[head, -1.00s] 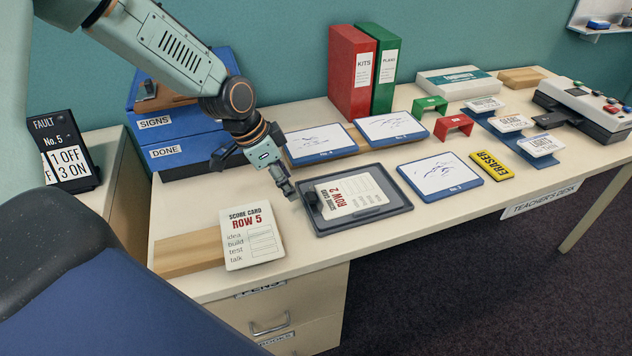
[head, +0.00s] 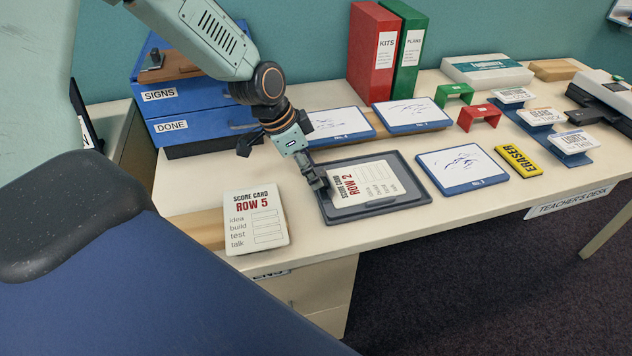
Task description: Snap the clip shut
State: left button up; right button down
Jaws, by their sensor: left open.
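A dark grey clipboard (head: 388,210) lies on the desk with a score card marked ROW 2 (head: 368,184) on it. The clip is at the board's left end, largely hidden behind my left gripper (head: 318,184), so I cannot tell how it stands. My left gripper points down at that end, its open fingertips close over or touching the clip; which one I cannot tell. My right gripper is not in view.
A ROW 5 score card (head: 254,222) leans on a wooden block to the left. Blue-framed boards (head: 463,187) lie behind and to the right, with a yellow eraser (head: 519,161) beyond. Blue SIGNS and DONE boxes (head: 197,128) stand at the back left.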

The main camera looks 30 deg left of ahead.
pick_arm(q)
jog(key=shift+b+x, duration=0.6)
jog(key=shift+x, duration=0.5)
jog(key=shift+w+a+f+b, duration=0.2)
jog(key=shift+f+b, duration=0.2)
jog(key=shift+f, duration=0.15)
jog(key=shift+w+d+r, duration=0.1)
jog(key=shift+d, duration=0.25)
jog(key=shift+a, duration=0.2)
jog(key=c, duration=0.3)
jog(key=shift+d, duration=0.15)
jog(key=c, duration=0.5)
grip_shut()
